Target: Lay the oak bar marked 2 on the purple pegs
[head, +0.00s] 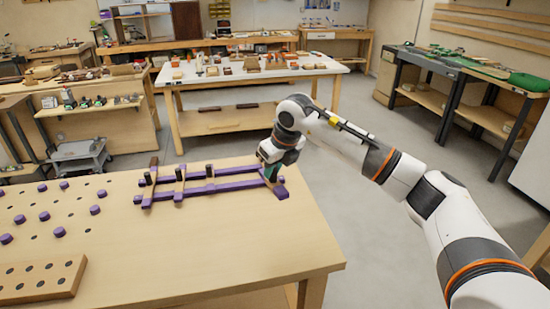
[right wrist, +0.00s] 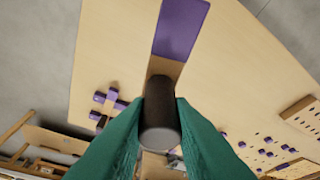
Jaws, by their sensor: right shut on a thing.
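My right gripper (head: 270,172) is at the right end of the purple rails (head: 225,186) on the bench. In the right wrist view its green fingers (right wrist: 160,112) are shut on a dark round handle (right wrist: 160,128). Under the handle is an oak-coloured bar (right wrist: 164,68) with a purple part (right wrist: 180,28) beyond it; I cannot tell whether the bar touches the rails. I can read no number. More oak-coloured crosspieces with dark upright handles lie across the rails, one at the middle (head: 180,184). Short purple pegs (head: 44,215) stand on the left of the bench. My left gripper is not in view.
A wooden block with holes (head: 40,281) lies at the bench's front left. Dark holes dot the bench among the pegs. The bench top (head: 245,240) is clear at the front right. A white table (head: 255,72) with small items stands behind, across open floor.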

